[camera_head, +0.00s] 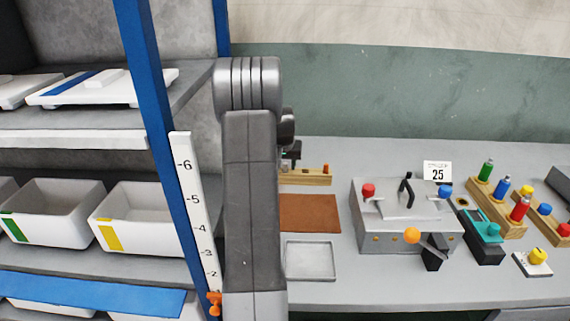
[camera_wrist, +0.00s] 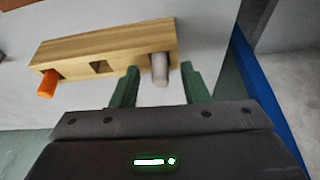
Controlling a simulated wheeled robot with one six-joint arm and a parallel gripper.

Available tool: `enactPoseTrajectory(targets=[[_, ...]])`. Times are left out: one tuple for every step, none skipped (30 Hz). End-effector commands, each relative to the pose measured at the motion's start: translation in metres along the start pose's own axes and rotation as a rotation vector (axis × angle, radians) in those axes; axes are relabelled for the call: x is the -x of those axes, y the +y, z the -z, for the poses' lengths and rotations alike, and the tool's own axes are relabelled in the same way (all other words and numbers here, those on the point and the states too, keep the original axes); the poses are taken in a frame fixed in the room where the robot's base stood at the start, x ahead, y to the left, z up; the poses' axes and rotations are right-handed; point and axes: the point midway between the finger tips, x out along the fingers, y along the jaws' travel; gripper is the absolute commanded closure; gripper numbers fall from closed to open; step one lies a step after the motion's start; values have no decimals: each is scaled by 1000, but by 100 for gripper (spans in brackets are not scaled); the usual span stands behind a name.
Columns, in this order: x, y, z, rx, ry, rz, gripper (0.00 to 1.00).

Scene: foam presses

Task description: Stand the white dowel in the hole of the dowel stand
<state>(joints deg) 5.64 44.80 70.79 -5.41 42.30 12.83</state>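The wooden dowel stand (camera_wrist: 125,47) is at the top of the wrist view. An orange dowel (camera_wrist: 47,86) stands in its left hole there, and the middle hole (camera_wrist: 99,67) is empty. The white dowel (camera_wrist: 160,71) appears to stand in the right hole. My gripper (camera_wrist: 160,84) is open, its green fingers on either side of the white dowel with gaps to both. In the head view the stand (camera_head: 312,178) shows partly, with the orange dowel (camera_head: 326,169) at its right end; my arm hides the white dowel.
A brown mat (camera_head: 308,213) and a grey tray (camera_head: 310,260) lie in front of the stand. A grey control box (camera_head: 385,240) with knobs stands to the right. A blue shelf post (camera_head: 160,110) and shelves with bins are on the left, close to my arm.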

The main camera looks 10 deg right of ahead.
Motion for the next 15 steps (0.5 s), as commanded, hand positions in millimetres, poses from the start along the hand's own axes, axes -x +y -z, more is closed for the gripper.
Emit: enactPoseTrajectory(targets=[[0, 0, 0, 0, -1, 0, 59], [0, 0, 0, 0, -1, 0, 59], [1, 0, 0, 0, 0, 0, 59], [2, 0, 0, 0, 0, 0, 59], [4, 0, 0, 0, 1, 0, 59], [7, 0, 0, 0, 2, 0, 59], [10, 0, 1, 0, 3, 1, 59], [14, 0, 0, 0, 3, 1, 59], [19, 0, 0, 0, 2, 0, 59], [25, 0, 0, 0, 3, 1, 59], [30, 0, 0, 0, 4, 1, 59], [39, 0, 1, 0, 4, 1, 59], [46, 0, 1, 0, 5, 1, 59], [52, 0, 1, 0, 5, 1, 59], [62, 0, 0, 0, 5, 1, 59]])
